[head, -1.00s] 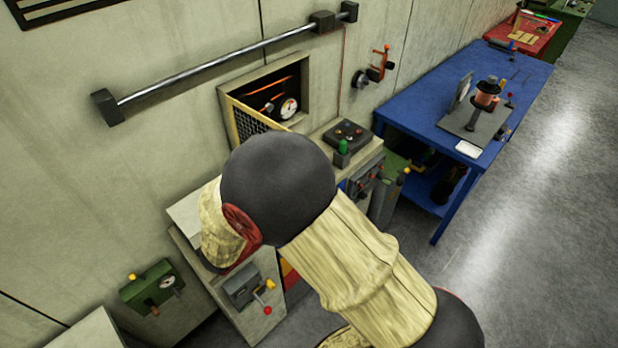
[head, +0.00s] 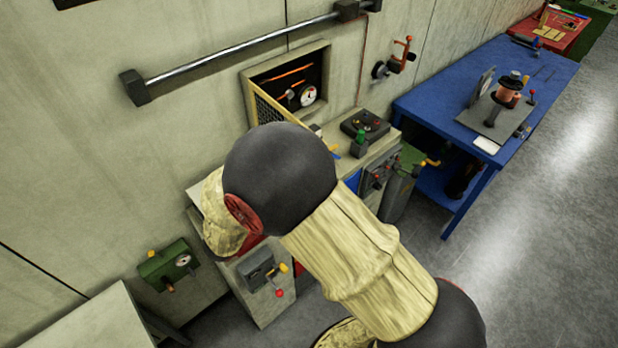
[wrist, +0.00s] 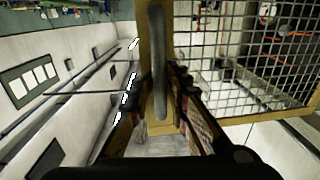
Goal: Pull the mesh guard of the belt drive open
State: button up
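The mesh guard (head: 268,112) of the belt drive stands swung out from its wall recess, a yellow frame with dark wire mesh. My arm hides its lower and outer part in the head view. In the wrist view the mesh (wrist: 245,60) fills the upper right, and a grey bar handle (wrist: 157,50) runs along the yellow frame edge. My gripper (wrist: 158,88) has its fingers on both sides of the handle, close against it, and looks shut on it. The head view hides my gripper behind the arm. The open recess shows a white gauge (head: 307,95) and orange belt parts.
A metal rail (head: 240,48) runs along the wall above the recess. A grey cabinet with a control box (head: 365,125) stands right of the guard. A green box (head: 168,264) is on the wall at lower left. A blue table (head: 430,95) stands at right beside clear floor.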

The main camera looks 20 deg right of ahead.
jog(key=v, duration=1.2)
dwell(0.5)
